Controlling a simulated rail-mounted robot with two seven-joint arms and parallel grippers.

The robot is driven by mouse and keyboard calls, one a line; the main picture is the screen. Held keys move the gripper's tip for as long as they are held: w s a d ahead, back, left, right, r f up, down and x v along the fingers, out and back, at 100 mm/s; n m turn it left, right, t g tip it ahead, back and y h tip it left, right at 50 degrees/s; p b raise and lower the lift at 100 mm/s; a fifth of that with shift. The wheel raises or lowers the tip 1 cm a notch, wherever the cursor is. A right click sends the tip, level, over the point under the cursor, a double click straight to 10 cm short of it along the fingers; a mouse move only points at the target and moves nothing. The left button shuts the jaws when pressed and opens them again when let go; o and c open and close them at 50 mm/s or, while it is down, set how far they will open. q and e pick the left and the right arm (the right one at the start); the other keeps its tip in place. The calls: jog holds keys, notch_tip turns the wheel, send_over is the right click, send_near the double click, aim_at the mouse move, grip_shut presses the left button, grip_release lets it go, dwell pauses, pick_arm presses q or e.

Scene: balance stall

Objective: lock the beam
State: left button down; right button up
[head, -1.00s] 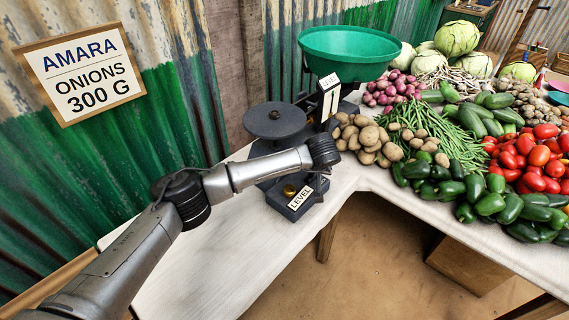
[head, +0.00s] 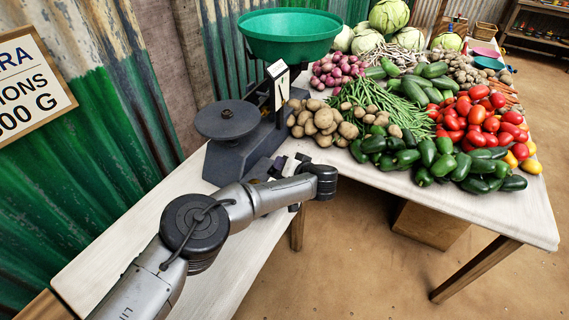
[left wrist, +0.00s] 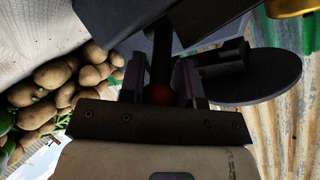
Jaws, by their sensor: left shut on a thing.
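The balance scale (head: 225,160) stands on the white table, with a round dark plate (head: 227,121) in front and a green bowl (head: 288,38) at the back. Its upright pointer post (head: 278,88) stands between them. My left gripper (head: 272,168) is low at the right side of the scale's base, partly hidden by my own wrist. The base's front label is hidden in the head view. My right gripper is out of view.
Potatoes (head: 318,122) lie close to the scale on the right. Onions (head: 340,70), green beans, peppers (head: 425,155) and tomatoes (head: 480,118) fill the table beyond. A corrugated wall (head: 90,130) with a price sign (head: 30,85) stands close on the left.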

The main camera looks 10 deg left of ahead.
pick_arm(q)
jog(key=shift+f+y, duration=0.2)
jog(key=shift+y, duration=0.1)
jog(key=c, duration=1.1)
grip_release()
jog(key=shift+o, duration=1)
